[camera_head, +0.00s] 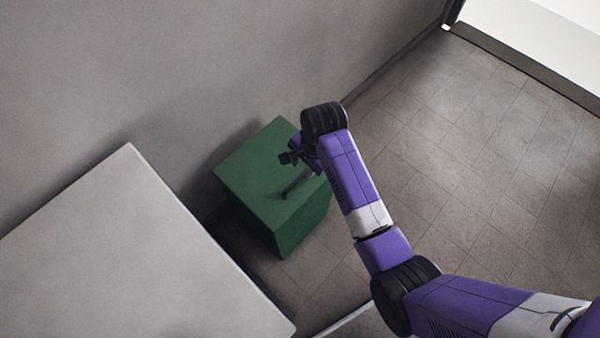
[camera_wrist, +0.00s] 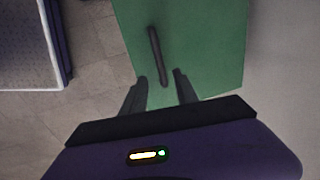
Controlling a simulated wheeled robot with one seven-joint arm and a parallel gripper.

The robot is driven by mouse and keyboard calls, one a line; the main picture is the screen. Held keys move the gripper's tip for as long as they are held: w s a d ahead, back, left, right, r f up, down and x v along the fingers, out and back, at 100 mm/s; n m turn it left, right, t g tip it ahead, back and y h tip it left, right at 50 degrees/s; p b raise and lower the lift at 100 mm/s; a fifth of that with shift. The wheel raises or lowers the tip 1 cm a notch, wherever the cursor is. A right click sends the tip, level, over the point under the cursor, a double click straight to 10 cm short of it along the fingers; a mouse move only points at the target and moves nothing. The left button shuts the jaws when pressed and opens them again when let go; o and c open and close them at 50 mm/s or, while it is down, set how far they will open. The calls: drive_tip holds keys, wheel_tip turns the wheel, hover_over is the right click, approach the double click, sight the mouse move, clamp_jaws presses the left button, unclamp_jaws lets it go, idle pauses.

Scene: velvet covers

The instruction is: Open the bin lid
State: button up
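The bin is a green box (camera_head: 258,172) standing on the floor against the wall, with its flat green lid closed on top. A dark bar handle (camera_head: 297,184) sits on the lid. In the wrist view the lid (camera_wrist: 205,40) fills the upper right and the handle (camera_wrist: 158,55) runs lengthwise ahead of the fingers. My gripper (camera_wrist: 160,82) is open, with its two fingers apart and the near end of the handle between or just above their tips. I cannot tell whether they touch it. In the head view my wrist hides part of the lid and the fingertips.
A pale flat-topped counter (camera_head: 130,245) stands left of the bin, with a narrow dark gap between them. A grey wall (camera_head: 200,70) rises behind the bin. The tiled floor (camera_head: 470,150) to the right is clear.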

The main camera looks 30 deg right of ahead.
sight(300, 177)
drive_tip(key=f, duration=0.3)
drive_tip(key=w+f+b, duration=0.1)
drive_tip(key=f, duration=0.3)
drive_tip(key=shift+w+a+f, duration=0.15)
drive_tip(key=shift+w, duration=0.05)
drive_tip(key=shift+c, duration=0.5)
clamp_jaws()
idle(0.7)
